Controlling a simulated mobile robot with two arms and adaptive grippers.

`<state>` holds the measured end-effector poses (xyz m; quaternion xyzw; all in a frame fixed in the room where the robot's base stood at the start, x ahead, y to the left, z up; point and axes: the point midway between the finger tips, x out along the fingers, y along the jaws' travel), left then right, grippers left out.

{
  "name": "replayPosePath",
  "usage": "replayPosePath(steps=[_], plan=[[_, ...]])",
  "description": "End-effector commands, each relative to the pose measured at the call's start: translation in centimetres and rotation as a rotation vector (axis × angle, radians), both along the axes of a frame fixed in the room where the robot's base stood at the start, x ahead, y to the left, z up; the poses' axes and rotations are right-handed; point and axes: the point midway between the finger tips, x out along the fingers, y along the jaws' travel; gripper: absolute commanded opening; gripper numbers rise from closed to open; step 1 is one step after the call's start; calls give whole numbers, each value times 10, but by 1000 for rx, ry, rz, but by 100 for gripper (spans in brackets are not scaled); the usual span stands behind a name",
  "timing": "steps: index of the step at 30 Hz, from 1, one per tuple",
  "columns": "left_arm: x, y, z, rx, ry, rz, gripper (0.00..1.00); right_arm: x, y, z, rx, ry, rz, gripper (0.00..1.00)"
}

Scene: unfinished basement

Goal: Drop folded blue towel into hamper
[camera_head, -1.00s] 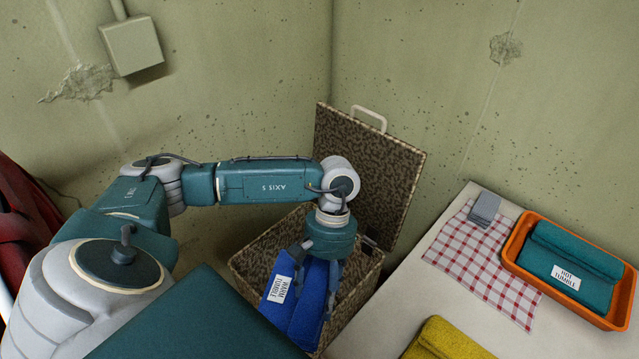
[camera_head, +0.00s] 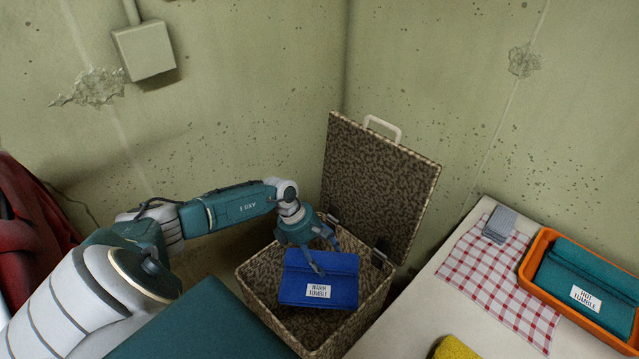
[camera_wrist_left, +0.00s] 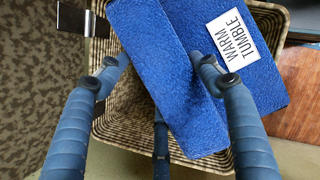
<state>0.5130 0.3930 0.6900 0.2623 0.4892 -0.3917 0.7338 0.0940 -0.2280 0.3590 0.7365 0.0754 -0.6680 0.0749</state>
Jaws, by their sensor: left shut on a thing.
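The folded blue towel (camera_head: 336,285) has a white label reading "WARM TUMBLE" and is over the opening of the hamper (camera_head: 262,268). The hamper is patterned brown, with its lid (camera_head: 380,180) raised at the back. The towel's underside and the hamper floor are mostly hidden. My right gripper is not in view.
A pale table (camera_head: 428,315) stands at the right. On it are a checked cloth (camera_head: 490,275), a grey folded cloth (camera_head: 499,224), an orange tray (camera_head: 527,262) holding a teal towel (camera_head: 585,285), and a yellow towel (camera_head: 455,349). Concrete walls stand close behind the hamper.

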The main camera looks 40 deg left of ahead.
Motion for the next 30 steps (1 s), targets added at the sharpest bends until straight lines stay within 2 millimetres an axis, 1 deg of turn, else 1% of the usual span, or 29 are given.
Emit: replayPosePath(steps=[1,3,6,9,12,17,25,30], plan=[[5,15,-9,-2,2,92,32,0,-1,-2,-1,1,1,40],[10,35,-16,-1,0,200,32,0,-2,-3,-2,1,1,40],[13,54,-23,-1,0,304,32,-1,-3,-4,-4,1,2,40],[14,65,-27,-2,0,358,32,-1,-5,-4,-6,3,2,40],[15,69,-30,-2,0,378,32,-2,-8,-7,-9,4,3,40],[15,68,-42,-2,0,378,32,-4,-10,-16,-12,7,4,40],[14,68,-74,-3,1,376,32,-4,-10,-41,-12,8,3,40],[14,68,-87,-2,0,375,32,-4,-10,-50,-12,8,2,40]])
